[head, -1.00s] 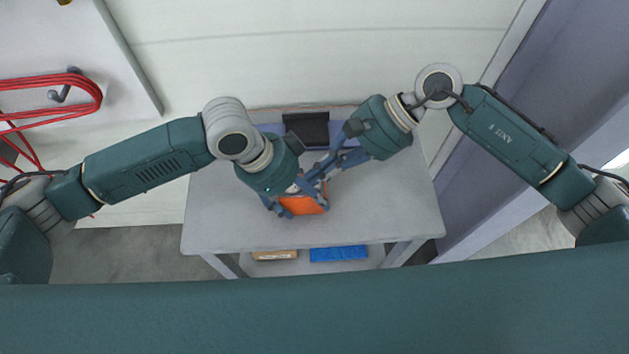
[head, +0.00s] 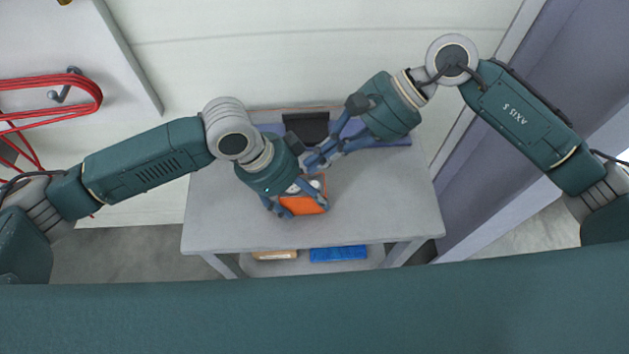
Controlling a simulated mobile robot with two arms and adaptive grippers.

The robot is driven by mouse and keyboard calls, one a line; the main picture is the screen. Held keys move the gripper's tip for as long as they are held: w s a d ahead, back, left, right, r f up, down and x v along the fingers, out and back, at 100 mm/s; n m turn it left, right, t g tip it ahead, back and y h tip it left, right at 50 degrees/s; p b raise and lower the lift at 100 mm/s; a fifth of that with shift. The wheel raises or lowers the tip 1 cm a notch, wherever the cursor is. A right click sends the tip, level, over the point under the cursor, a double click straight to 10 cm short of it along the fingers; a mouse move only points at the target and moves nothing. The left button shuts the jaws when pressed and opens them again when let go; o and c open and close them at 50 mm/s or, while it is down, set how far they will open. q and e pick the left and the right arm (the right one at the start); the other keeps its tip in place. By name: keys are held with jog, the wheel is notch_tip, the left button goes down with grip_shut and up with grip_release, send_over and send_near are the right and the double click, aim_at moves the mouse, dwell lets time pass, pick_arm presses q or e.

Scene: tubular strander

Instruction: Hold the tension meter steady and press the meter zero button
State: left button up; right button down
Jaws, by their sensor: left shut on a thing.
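The orange tension meter (head: 304,205) is over the middle of the table, with a pale face part showing along its upper edge. My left gripper (head: 290,205) is shut on it, and its fingers cover the meter's left side. The zero button is too small to make out. My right gripper (head: 314,162) is just above the meter in the picture, apart from it. Its blue fingers come together at the tips, with nothing seen between them.
The grey table (head: 395,210) is clear to the left and right. A dark upright panel (head: 307,128) and a blue strip (head: 395,138) are at its back. A cardboard box (head: 274,254) and a blue item (head: 338,253) lie on the lower shelf.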

dwell(0.4)
pick_arm(q)
jog(key=o, duration=1.6)
jog(key=shift+r, duration=0.1)
